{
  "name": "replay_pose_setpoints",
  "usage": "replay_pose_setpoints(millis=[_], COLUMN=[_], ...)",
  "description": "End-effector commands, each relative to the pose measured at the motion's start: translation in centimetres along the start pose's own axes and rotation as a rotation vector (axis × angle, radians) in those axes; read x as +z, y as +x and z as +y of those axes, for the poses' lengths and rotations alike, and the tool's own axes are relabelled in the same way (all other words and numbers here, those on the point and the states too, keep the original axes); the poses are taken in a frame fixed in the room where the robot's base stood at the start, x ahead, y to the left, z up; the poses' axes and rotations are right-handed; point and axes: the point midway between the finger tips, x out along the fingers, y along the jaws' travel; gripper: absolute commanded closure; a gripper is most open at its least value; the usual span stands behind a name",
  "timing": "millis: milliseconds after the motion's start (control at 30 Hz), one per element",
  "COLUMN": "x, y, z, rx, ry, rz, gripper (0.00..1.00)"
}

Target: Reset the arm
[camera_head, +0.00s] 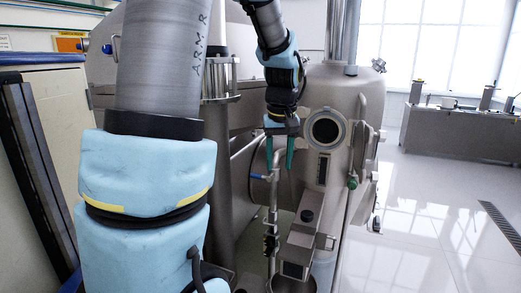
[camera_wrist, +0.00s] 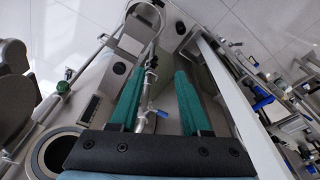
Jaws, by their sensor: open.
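My gripper (camera_head: 281,152) hangs from my arm in front of the grey disc separator (camera_head: 340,88), with its two teal fingers pointing down. The fingers are apart and nothing is between them. In the wrist view my gripper (camera_wrist: 155,80) also shows open, with a steel pipe and a blue-handled valve (camera_wrist: 156,112) seen beyond the gap between its fingers. In the head view the blue valve handle (camera_head: 259,176) sits on the pipe below and left of the fingers. I cannot tell whether the fingers touch the pipe.
A round port (camera_head: 326,129) stands just right of my gripper. A green knob (camera_head: 352,182) is on the separator's right side. A workbench (camera_head: 460,133) stands at the back right. The tiled floor (camera_head: 420,225) on the right is largely clear.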

Motion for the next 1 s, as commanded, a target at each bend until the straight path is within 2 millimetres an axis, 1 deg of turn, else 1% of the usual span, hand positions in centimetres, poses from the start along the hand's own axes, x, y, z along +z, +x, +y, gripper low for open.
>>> replay_pose_setpoints(millis=[33, 100, 200, 300, 467, 500, 533, 767, 900, 1000], x=[1.2, 2.7, 4.7, 6.8, 10.1, 10.7, 10.7, 11.9, 12.8, 13.3], y=[0.9, 2.1, 3.3, 4.2, 5.5, 6.2, 7.1, 11.1, 13.8, 15.3], z=[-2.4, -4.8, -7.5, -9.7, -12.7, -13.1, -12.8, -12.8, -12.8, -12.8], rx=[0.009, 0.02, 0.03, 0.033, 0.03, 0.029, 0.029, 0.028, 0.026, 0.025], ry=[0.017, 0.055, 0.098, 0.137, 0.189, 0.2, 0.202, 0.202, 0.201, 0.201], rz=[0.001, 0.01, 0.025, 0.039, 0.063, 0.066, 0.062, 0.027, 0.004, -0.011], gripper=[0.53, 0.53, 0.53, 0.53, 0.53, 0.53, 0.53, 0.53, 0.53, 0.53])
